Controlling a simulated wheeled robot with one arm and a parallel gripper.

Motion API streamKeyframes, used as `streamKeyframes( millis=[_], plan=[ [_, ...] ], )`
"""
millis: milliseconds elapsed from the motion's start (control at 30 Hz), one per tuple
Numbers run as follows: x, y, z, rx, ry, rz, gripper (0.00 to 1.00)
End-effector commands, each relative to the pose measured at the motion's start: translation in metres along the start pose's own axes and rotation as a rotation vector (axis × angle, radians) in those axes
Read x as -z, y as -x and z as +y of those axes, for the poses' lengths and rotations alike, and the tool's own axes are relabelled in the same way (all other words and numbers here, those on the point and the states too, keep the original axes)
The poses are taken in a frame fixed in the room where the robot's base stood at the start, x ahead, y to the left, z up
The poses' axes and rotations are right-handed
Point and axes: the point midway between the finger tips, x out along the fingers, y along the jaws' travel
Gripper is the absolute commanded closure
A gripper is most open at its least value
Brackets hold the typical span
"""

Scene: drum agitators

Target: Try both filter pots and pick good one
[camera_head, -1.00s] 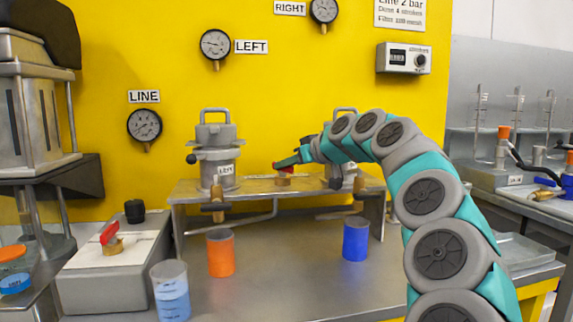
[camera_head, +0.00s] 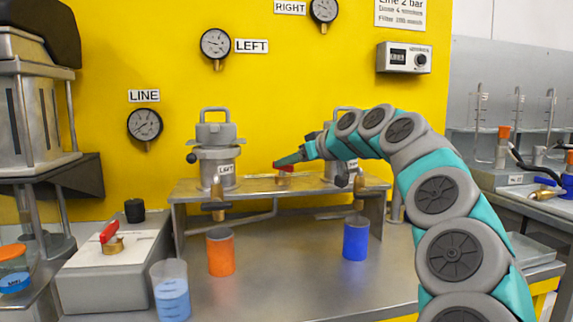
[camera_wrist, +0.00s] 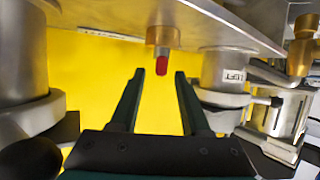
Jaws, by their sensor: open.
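Two metal filter pots stand on a steel shelf (camera_head: 255,185). The left pot (camera_head: 216,155), labelled LEFT, has its clamped lid on. The right pot (camera_head: 333,172) is mostly hidden behind my arm. A brass valve with a red handle (camera_head: 284,167) sits on the shelf between the pots. My gripper (camera_wrist: 160,76) is open, and in the upside-down wrist view the red handle (camera_wrist: 161,64) appears between its fingertips; contact cannot be told. An orange cup (camera_head: 220,252) stands below the left outlet tap (camera_head: 217,205), and a blue cup (camera_head: 356,238) below the right one.
The LEFT gauge (camera_head: 215,44), RIGHT gauge (camera_head: 323,10) and LINE gauge (camera_head: 145,125) hang on the yellow wall. A beaker of blue liquid (camera_head: 171,290) stands front left, beside a grey box (camera_head: 110,270) with a red-handled valve. The bench's middle is clear.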

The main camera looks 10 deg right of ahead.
Motion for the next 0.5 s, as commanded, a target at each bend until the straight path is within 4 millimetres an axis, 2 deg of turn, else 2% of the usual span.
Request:
streamKeyframes(
  millis=[300,500],
  plan=[
    [-0.001,0.050,0.000,-0.001,0.001,0.001,0.54],
    [0.000,0.062,0.000,0.000,0.000,0.000,0.54]
  ],
)
